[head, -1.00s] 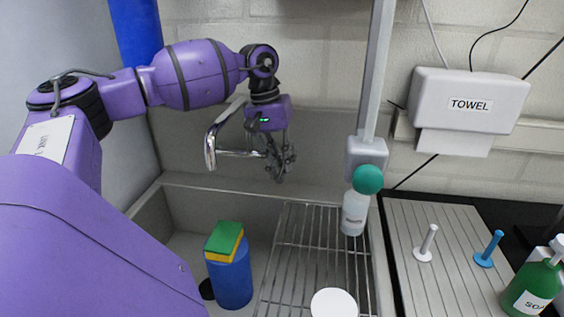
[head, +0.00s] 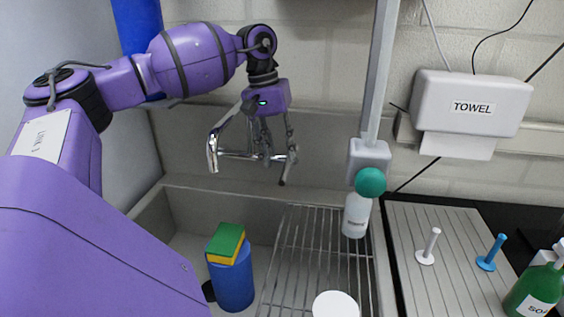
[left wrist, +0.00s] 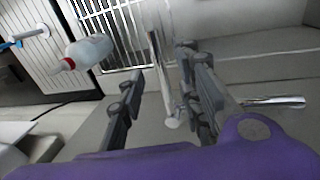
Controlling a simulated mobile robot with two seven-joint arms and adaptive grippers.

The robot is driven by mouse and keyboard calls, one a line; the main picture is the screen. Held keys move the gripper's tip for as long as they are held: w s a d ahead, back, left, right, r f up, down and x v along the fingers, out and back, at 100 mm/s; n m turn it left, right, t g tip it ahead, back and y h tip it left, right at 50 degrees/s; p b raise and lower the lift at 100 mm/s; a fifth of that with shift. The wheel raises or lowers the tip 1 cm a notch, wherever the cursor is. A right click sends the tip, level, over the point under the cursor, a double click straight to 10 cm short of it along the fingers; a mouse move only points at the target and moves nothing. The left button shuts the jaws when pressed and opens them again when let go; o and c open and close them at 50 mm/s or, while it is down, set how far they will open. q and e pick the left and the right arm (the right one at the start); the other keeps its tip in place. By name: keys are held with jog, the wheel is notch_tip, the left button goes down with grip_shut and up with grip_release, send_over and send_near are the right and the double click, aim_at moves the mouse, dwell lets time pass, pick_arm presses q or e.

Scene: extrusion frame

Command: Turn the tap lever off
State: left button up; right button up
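The chrome tap (head: 213,150) is on the back wall of the sink, left of my left gripper in the head view. Its curved spout and a horizontal bar show; my gripper partly hides the bar's right end. My left gripper (head: 276,172) is open, fingers spread and pointing down, in front of the tap's right side. In the left wrist view, a slim chrome part (left wrist: 158,75) with a rounded end shows between the open fingers, and another chrome rod (left wrist: 275,101) lies beyond the right finger. I cannot tell which is the lever, or whether a finger touches it. My right gripper is out of view.
In the sink stand a blue cylinder (head: 233,283) with a green-yellow sponge (head: 226,243) on it, and a wire rack (head: 300,260) with a white disc (head: 335,305). A bottle (head: 356,215) stands by a grey post (head: 379,75). A towel dispenser (head: 440,98) hangs right.

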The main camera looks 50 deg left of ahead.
pick_arm(q)
notch_tip(320, 180, up, 8)
jog(key=s+a, duration=0.1)
jog(key=shift+a, duration=0.15)
jog(key=shift+f, duration=0.2)
dwell(0.4)
